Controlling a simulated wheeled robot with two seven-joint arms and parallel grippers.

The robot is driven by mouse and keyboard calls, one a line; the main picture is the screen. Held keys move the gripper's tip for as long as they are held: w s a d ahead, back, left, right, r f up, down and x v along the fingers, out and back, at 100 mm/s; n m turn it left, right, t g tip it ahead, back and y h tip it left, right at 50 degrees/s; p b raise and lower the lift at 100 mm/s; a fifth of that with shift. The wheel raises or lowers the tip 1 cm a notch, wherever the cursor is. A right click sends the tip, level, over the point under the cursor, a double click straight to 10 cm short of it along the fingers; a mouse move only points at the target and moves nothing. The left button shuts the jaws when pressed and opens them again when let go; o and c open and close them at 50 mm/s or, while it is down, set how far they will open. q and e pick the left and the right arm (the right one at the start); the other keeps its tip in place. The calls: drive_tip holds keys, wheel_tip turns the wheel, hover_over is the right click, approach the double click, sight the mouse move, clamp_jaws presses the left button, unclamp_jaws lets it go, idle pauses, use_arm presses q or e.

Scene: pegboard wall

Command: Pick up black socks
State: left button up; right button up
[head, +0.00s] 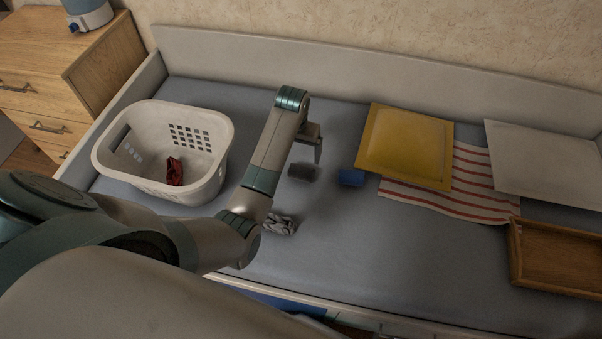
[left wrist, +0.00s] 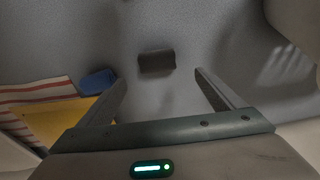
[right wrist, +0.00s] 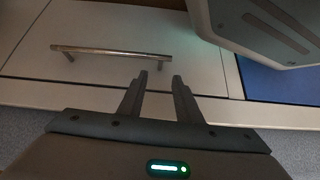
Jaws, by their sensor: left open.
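The black socks (head: 302,172) lie as a small dark grey roll on the grey-blue bed, right of my left forearm. In the left wrist view the black socks (left wrist: 157,62) lie ahead of the fingertips, between their lines. My left gripper (left wrist: 160,82) is open and empty above the bed. In the head view my left gripper (head: 316,155) hangs just above and behind the socks, with one finger showing clearly. My right gripper (right wrist: 159,76) shows only in the right wrist view, its fingers a little apart and empty, before a white drawer front.
A white laundry basket (head: 205,188) with a dark red item (head: 175,171) stands left.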

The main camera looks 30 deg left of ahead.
sight(301, 169)
use_arm(q)
drive_tip(key=f, duration=0.4)
drive_tip(key=w+f, duration=0.1)
drive_tip(key=f, duration=0.2)
drive_tip(key=shift+f, duration=0.1)
drive_tip(key=shift+f, duration=0.1)
drive_tip(key=f, duration=0.3)
drive_tip(key=shift+w+d+f, duration=0.2)
drive_tip(key=shift+w+f, duration=0.15)
drive_tip(key=shift+f, duration=0.65)
drive_tip(key=c, duration=1.1)
